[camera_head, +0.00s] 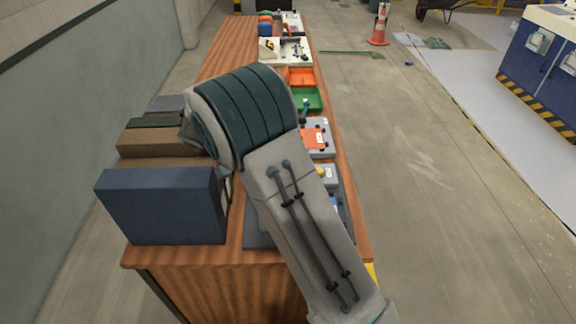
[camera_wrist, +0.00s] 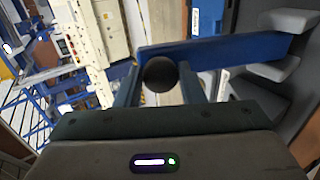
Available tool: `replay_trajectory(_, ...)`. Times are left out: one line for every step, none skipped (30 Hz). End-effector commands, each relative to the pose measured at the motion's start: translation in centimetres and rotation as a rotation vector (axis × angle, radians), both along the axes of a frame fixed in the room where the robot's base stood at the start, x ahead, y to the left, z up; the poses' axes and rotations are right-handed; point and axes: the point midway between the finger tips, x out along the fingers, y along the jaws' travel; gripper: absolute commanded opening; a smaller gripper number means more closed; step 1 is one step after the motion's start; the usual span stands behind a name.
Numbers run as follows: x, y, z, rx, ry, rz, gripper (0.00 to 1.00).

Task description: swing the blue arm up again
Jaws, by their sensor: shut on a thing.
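The blue arm (camera_wrist: 225,52) shows in the wrist view as a flat blue bar running across to the right. A round black knob (camera_wrist: 159,75) sits at its left end. My gripper (camera_wrist: 160,82) has one finger on each side of the knob and is shut on it. In the head view my own arm covers the middle of the bench, and the gripper and the blue arm cannot be made out there.
A long wooden bench (camera_head: 222,58) carries a dark blue box (camera_head: 162,205), brown boxes, an orange tray (camera_head: 300,78) and a green tray (camera_head: 307,100). The floor to the right is mostly clear, with a traffic cone (camera_head: 380,25) farther back. A wall stands at left.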

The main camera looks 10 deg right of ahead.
Motion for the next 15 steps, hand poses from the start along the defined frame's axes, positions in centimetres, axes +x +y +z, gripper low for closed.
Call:
replay_trajectory(0.06, 0.87, -0.28, 0.013, -0.001, 0.010, 0.00)
replay_trajectory(0.07, 1.05, -0.28, 0.014, -0.002, 0.010, 0.00)
replay_trajectory(0.07, 1.25, -0.29, 0.015, -0.001, 0.011, 0.00)
replay_trajectory(0.06, 1.37, -0.31, 0.015, 0.000, 0.010, 0.00)
replay_trajectory(0.06, 1.47, -0.33, 0.015, 0.001, 0.009, 0.00)
replay_trajectory(0.04, 1.58, -0.37, 0.016, 0.001, 0.009, 0.00)
replay_trajectory(0.03, 1.64, -0.41, 0.016, 0.001, 0.009, 0.00)
replay_trajectory(0.03, 1.70, -0.44, 0.018, 0.003, 0.008, 0.00)
replay_trajectory(0.02, 1.76, -0.49, 0.018, 0.003, 0.008, 0.00)
replay_trajectory(0.02, 1.78, -0.51, 0.018, 0.004, 0.008, 0.00)
replay_trajectory(0.01, 1.79, -0.54, 0.018, 0.004, 0.008, 0.00)
replay_trajectory(0.00, 1.80, -0.57, 0.018, 0.005, 0.008, 0.00)
replay_trajectory(-0.01, 1.81, -0.59, 0.017, 0.006, 0.008, 0.00)
replay_trajectory(-0.01, 1.81, -0.61, 0.017, 0.006, 0.008, 0.00)
replay_trajectory(-0.02, 1.80, -0.65, 0.017, 0.007, 0.007, 0.00)
